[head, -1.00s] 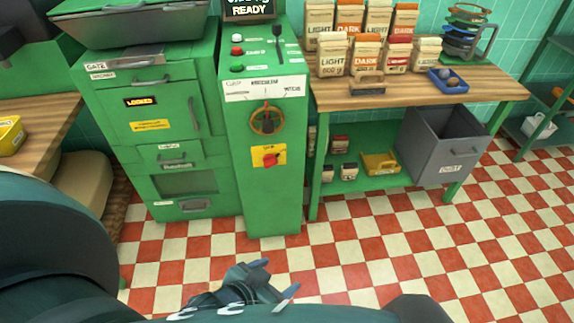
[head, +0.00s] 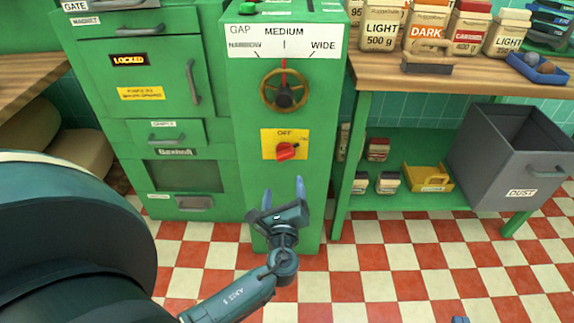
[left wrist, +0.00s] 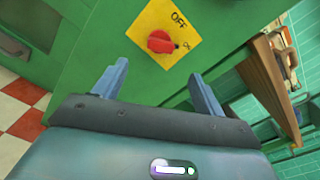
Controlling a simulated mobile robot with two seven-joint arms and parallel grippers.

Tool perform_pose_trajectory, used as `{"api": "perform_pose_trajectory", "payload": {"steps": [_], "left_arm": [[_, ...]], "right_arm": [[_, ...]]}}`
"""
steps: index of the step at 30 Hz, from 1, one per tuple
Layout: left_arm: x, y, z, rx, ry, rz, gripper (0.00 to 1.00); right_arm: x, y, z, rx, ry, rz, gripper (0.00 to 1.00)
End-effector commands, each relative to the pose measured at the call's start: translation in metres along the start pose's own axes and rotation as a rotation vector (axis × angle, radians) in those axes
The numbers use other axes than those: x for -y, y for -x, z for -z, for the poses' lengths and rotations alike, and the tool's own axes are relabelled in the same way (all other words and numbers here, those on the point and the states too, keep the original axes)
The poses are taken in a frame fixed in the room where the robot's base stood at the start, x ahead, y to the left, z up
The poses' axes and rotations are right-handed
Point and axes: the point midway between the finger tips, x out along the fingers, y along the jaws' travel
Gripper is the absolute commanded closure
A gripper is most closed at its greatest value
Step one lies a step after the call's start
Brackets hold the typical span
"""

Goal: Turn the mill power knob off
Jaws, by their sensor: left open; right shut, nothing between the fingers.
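The red power knob (head: 287,151) sits on a yellow plate (head: 270,135) on the front of the green mill cabinet. OFF is printed at the plate's top. In the left wrist view the knob (left wrist: 160,42) points toward the ON mark at its side. My left gripper (head: 283,194) is open and empty, below the knob and apart from it. In the left wrist view its fingers (left wrist: 159,72) point at the plate, with the knob ahead between them. Only a tip of my right gripper (head: 460,320) shows at the bottom edge; it is shut and empty.
A gap wheel (head: 284,90) is above the knob, its red pointer near MEDIUM. A green cabinet with drawers (head: 150,95) stands left. A wooden bench (head: 400,74) with bags and a grey dust bin (head: 500,165) are right. The checkered floor (head: 400,265) is open in front.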

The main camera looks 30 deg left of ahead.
Motion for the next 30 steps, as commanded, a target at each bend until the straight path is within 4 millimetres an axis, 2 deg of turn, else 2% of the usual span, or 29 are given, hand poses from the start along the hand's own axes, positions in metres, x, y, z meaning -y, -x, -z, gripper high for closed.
{"api": "perform_pose_trajectory", "payload": {"steps": [4,8,15,21,25,30], "left_arm": [[0.000,-0.007,0.004,0.006,-0.025,0.013,0.29],[0.001,-0.024,0.004,0.007,-0.024,0.013,0.29],[0.000,-0.075,0.004,0.007,-0.021,0.012,0.29],[0.001,-0.111,0.004,0.005,-0.020,0.011,0.29],[0.001,-0.125,0.004,0.005,-0.020,0.011,0.29],[0.002,-0.132,0.003,0.003,-0.021,0.012,0.29]], "right_arm": [[0.002,-0.002,-0.003,-0.011,0.015,0.004,1.00],[0.002,-0.003,-0.002,-0.026,0.020,0.003,1.00],[0.004,-0.005,-0.003,-0.081,0.038,0.003,1.00],[0.006,-0.006,-0.001,-0.134,0.056,0.005,1.00],[0.007,-0.006,0.000,-0.160,0.065,0.006,1.00],[0.007,-0.006,0.002,-0.177,0.069,0.007,1.00]]}}
